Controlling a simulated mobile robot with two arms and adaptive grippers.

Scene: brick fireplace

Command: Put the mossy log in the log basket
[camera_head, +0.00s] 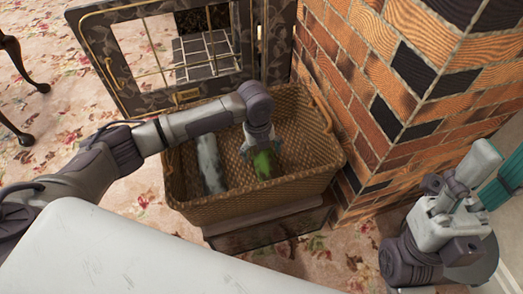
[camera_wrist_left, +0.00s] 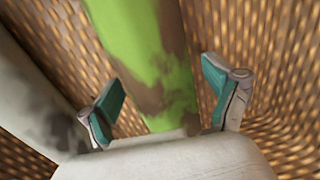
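The log basket (camera_head: 320,165) is a brown wicker basket beside the brick wall. The mossy log (camera_head: 263,166), bright green with brown patches, is inside it, and its upper part is hidden by my left gripper (camera_head: 262,143). In the left wrist view the mossy log (camera_wrist_left: 150,50) runs between the two teal-padded fingers of my left gripper (camera_wrist_left: 165,100).
A pale grey-white log (camera_head: 210,165) lies in the basket left of the mossy log; it also shows in the left wrist view (camera_wrist_left: 30,95). A fireplace screen (camera_head: 120,60) stands behind the basket, and the brick wall (camera_head: 390,90) rises close on its right.

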